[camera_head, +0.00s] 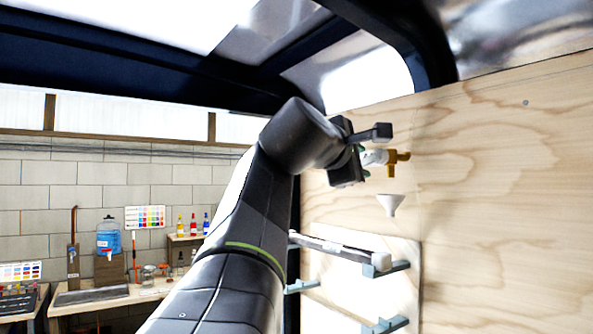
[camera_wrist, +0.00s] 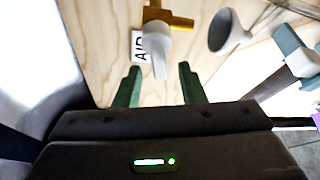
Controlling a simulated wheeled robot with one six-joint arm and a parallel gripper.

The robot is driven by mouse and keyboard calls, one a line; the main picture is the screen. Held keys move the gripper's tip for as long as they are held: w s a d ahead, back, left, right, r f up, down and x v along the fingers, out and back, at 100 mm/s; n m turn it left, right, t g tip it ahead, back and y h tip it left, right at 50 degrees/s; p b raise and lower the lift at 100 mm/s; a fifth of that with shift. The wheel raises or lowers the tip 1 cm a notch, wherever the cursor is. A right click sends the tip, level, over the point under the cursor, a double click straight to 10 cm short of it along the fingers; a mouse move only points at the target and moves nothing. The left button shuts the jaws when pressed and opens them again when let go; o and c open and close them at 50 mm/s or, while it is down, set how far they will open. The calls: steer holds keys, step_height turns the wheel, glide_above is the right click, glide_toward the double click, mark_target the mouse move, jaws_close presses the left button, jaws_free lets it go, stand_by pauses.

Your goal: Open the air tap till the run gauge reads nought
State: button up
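The brass air tap (camera_head: 397,158) juts from the plywood wall, with its pale lever pointing left towards my gripper (camera_head: 362,161). In the wrist view the brass tap body (camera_wrist: 168,20) is at the top, and its whitish lever (camera_wrist: 159,58) points down towards me. A white label reading "AIR" (camera_wrist: 139,46) is beside it. My gripper (camera_wrist: 158,72) is open, its two green fingers apart. The lever's end reaches the gap between the fingertips; I cannot tell whether either finger touches it. No run gauge can be made out in either view.
A pale funnel (camera_head: 390,204) is on the wall just below the tap; it also shows in the wrist view (camera_wrist: 226,32). Lower, a long tube (camera_head: 335,246) rests on teal brackets (camera_head: 386,269). Benches (camera_head: 110,293) with bottles stand far left. A dark frame is overhead.

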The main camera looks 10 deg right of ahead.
mark_target(364, 162)
steer(key=f+b+v, duration=0.1)
steer(key=v, duration=0.8)
steer(key=shift+r+b, duration=0.4)
steer(key=shift+r, duration=0.05)
steer(key=shift+s, duration=0.1)
steer(key=w+a+f+m+g+h+b, duration=0.1)
steer(key=w+a+m+g+h+b, duration=0.2)
steer(key=w+m+g+h+b, duration=0.15)
steer(key=shift+n, duration=0.25)
steer(key=x, duration=0.4)
steer(key=p+x, duration=0.1)
steer(key=x, duration=0.3)
steer(key=p+x, duration=0.1)
steer(key=x, duration=0.3)
steer(key=shift+s+d+f, duration=0.15)
steer(key=shift+s+d, duration=0.15)
steer(key=shift+s, duration=0.05)
steer(key=shift+p, duration=0.3)
jaws_close()
